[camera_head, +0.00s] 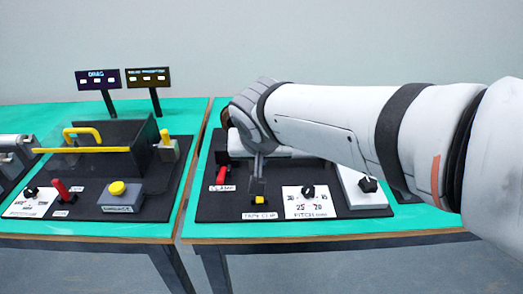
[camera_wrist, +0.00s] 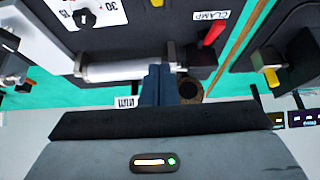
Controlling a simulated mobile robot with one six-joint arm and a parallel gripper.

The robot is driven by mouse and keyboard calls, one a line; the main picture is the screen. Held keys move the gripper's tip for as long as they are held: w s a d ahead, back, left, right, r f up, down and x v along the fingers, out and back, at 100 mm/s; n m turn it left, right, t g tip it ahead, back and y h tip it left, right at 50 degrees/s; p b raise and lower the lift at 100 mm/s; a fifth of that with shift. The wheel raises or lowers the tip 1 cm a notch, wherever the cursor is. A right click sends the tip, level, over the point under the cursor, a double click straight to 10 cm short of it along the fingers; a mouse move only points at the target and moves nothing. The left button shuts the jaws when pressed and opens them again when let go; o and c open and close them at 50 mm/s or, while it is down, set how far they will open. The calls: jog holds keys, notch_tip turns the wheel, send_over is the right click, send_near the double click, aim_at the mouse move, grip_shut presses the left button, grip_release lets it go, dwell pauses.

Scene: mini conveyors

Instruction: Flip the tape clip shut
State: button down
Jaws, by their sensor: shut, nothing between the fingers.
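The tape clip (camera_head: 258,200) shows as a small yellow piece on the dark panel, just above its "TAPE CLIP" label, in the head view. A sliver of yellow at the top edge of the wrist view may be the same clip. My gripper (camera_head: 259,179) points down just behind the yellow piece in the head view. In the wrist view my gripper (camera_wrist: 158,72) is shut and empty, its fingers together near the roller's end. I cannot tell whether it touches the clip, or whether the clip stands up or lies flat.
A red clamp lever (camera_head: 221,176) stands left of the clip. A pitch dial (camera_head: 307,191) is to the right, and a black knob (camera_head: 368,184) farther right. A light roller (camera_wrist: 125,69) lies beside my fingers. Another conveyor station (camera_head: 110,160) fills the left table.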

jog(key=shift+v, duration=1.15)
jog(key=s+d+g+p, duration=0.1)
jog(key=s+d+p, duration=0.4)
jog(key=d, duration=0.3)
jog(key=s+d+g+p, duration=0.2)
jog(key=s+d+p, duration=0.2)
jog(key=d, duration=0.5)
jog(key=shift+s+d+m+g+p, duration=0.2)
jog(key=shift+s+m+g+p, duration=0.1)
jog(key=shift+s+m+p, duration=0.15)
jog(key=shift+r, duration=0.1)
